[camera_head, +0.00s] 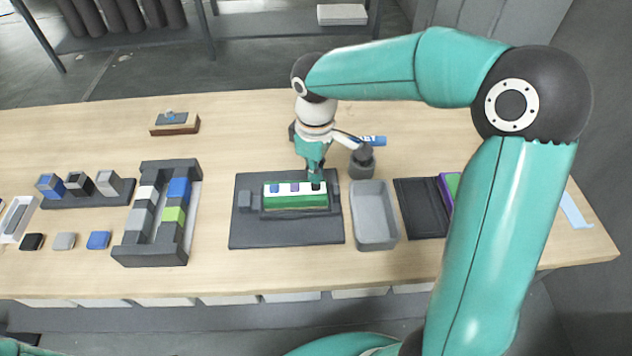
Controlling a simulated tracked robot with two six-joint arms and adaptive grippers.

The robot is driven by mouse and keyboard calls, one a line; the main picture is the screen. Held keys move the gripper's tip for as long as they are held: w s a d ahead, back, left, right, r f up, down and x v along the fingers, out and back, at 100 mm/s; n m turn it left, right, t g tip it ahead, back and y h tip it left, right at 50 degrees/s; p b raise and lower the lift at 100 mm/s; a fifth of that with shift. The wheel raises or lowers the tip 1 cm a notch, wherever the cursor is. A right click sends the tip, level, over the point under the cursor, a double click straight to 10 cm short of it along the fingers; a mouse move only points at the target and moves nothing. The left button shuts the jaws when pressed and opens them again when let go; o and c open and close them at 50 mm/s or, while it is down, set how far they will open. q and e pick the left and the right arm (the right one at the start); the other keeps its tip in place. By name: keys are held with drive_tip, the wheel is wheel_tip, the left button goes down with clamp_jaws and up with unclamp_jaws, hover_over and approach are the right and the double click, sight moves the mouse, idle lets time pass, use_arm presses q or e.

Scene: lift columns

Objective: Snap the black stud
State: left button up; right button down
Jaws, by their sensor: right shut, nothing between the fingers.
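A green block with a white top (296,202) sits in a dark fixture on a dark grey plate (246,235) near the middle of the table. Small dark and blue studs (275,188) stand along its top. My right gripper (315,180) points down and is shut, with its tips at the right end of the block's top. A dark spot, which may be the black stud (316,187), shows right at the tips. The tips partly hide it, and I cannot tell whether they touch it or how it is seated. My left gripper is not in view.
A grey tray (374,242) and a black case (417,222) stand right of the plate. A dark rack (150,255) with coloured blocks stands left of it. Further left are a row of cubes (76,184) and small flat pieces (64,241). The table's back left is mostly clear.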

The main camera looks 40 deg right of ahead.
sight(315, 185)
drive_tip(key=shift+f, duration=0.15)
idle(0.3)
drive_tip(key=shift+f+b, duration=0.8)
drive_tip(key=shift+f, duration=0.3)
idle(0.8)
drive_tip(key=shift+r, duration=0.1)
idle(0.4)
wheel_tip(315, 185, up, 8)
drive_tip(key=p, duration=0.6)
drive_tip(key=shift+r+p, duration=0.25)
drive_tip(key=shift+p, duration=0.1)
drive_tip(key=shift+a+f, duration=0.1)
idle(1.8)
